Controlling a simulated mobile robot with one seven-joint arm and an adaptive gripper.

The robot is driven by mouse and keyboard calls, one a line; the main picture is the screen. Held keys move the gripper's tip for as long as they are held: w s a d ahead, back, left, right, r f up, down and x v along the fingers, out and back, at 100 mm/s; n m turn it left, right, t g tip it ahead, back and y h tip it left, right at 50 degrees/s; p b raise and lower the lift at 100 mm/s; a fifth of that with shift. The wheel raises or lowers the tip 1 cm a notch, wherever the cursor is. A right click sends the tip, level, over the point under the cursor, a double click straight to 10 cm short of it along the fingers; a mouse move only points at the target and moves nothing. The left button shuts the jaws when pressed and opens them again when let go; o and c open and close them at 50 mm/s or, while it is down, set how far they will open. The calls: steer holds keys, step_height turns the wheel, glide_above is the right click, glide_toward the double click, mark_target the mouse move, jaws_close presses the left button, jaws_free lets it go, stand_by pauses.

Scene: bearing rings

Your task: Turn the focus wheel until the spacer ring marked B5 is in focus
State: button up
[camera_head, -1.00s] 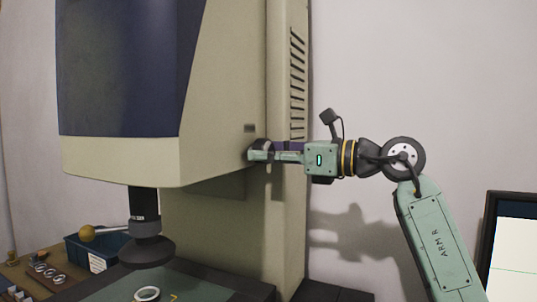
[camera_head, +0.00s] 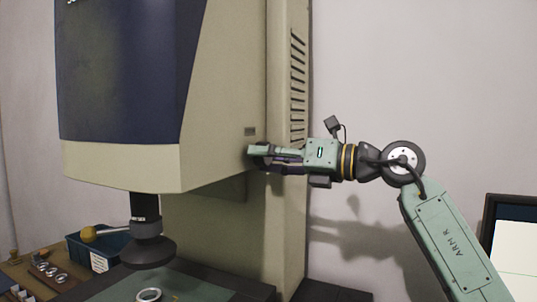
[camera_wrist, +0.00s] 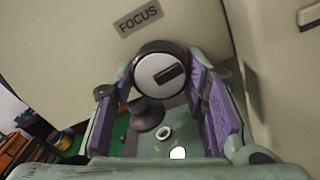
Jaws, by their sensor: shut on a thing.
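The focus wheel (camera_wrist: 160,72) is a dark round knob with a pale face and a dark bar on it, below a FOCUS label (camera_wrist: 138,18). My gripper (camera_head: 258,157) is shut on the wheel at the right side of the measuring machine (camera_head: 225,110). In the wrist view its purple-padded fingers lie on both sides of the wheel. In the head view my fingers mostly hide the wheel. A pale metal ring (camera_head: 148,295) lies on the stage under the dark lens (camera_head: 148,250), and it also shows in the wrist view (camera_wrist: 165,132). No B5 mark is readable.
A monitor (camera_head: 516,262) stands at the right edge, partly cut off, with a pale screen and a thin green line. A blue bin (camera_head: 85,252) and a wooden rack (camera_head: 45,278) with several rings are at the lower left.

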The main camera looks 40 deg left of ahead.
steer(key=shift+m, duration=0.9)
steer(key=shift+r, duration=0.1)
steer(key=o, duration=1.1)
steer(key=shift+o, duration=0.2)
steer(key=v, duration=1.2)
steer(key=shift+s, duration=0.1)
